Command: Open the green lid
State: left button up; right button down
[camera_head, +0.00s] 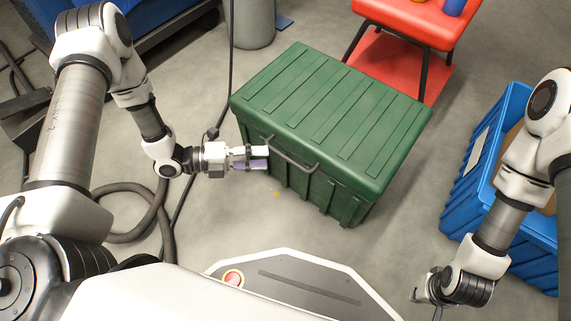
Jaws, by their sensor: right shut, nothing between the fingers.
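The green lid (335,108) is ribbed and lies closed on a green box (330,195) on the floor in the middle of the view. A dark handle (291,156) sticks out from its near left edge. My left gripper (266,158) is at the left end of this handle, with its fingers pointing right. Its two fingers are apart, one above the other in the picture. Whether they touch the handle or the box I cannot tell. My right gripper (418,297) is low at the right, away from the box, shut and empty.
A blue crate (478,165) stands at the right, partly behind my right arm. A grey cylinder (252,22) is at the back. Cables and a hose (165,215) lie at the left.

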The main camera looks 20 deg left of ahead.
aim_at(281, 157)
pick_arm(q)
jog(key=b+x, duration=0.3)
jog(key=x, duration=0.3)
jog(key=shift+f, duration=0.15)
jog(key=shift+w+d, duration=0.15)
jog(key=shift+d, duration=0.1)
grip_shut()
jog(key=shift+r, duration=0.2)
